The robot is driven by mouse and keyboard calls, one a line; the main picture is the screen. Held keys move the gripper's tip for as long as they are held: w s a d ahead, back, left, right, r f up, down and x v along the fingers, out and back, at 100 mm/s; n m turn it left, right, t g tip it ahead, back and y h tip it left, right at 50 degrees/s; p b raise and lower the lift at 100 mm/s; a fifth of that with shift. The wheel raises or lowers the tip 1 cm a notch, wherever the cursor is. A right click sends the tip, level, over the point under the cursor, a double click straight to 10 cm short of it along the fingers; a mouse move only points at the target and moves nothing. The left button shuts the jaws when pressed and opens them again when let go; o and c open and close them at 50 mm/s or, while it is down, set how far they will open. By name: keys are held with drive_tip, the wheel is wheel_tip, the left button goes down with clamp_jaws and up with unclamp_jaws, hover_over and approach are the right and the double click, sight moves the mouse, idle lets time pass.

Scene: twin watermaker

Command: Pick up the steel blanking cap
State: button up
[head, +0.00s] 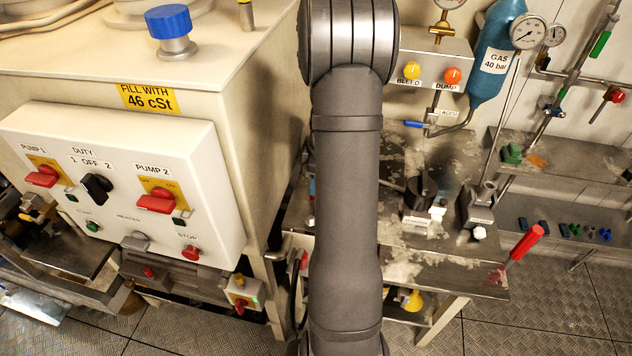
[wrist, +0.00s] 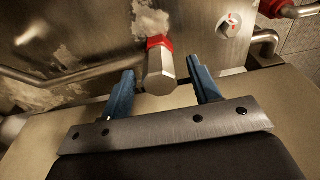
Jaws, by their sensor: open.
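In the wrist view my gripper (wrist: 160,67) is open, with one blue finger on each side of a faceted steel piece (wrist: 158,74) that looks like the steel blanking cap. The piece has a red band at its far end, in front of a stained metal surface. In the head view my arm hides the gripper, and I cannot make out the cap there.
A hex fitting (wrist: 230,24) with a red mark and a bent steel pipe (wrist: 265,45) lie to the right in the wrist view. In the head view, a white pump control box (head: 120,215) stands left, and a worn steel bench (head: 420,262) with a red-handled lever (head: 526,242) stands right.

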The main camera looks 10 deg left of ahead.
drive_tip(key=shift+f, duration=0.1)
drive_tip(key=shift+c, duration=0.5)
clamp_jaws()
drive_tip(key=shift+r, duration=0.2)
drive_tip(key=shift+r, duration=0.25)
drive_tip(key=r, duration=0.3)
drive_tip(key=shift+d+r, duration=0.35)
drive_tip(key=shift+r, duration=0.05)
drive_tip(key=s+d+r, duration=0.3)
drive_tip(key=d+r, duration=0.3)
drive_tip(key=d, duration=0.4)
drive_tip(key=shift+d+r, duration=0.2)
drive_tip(key=shift+d, duration=0.1)
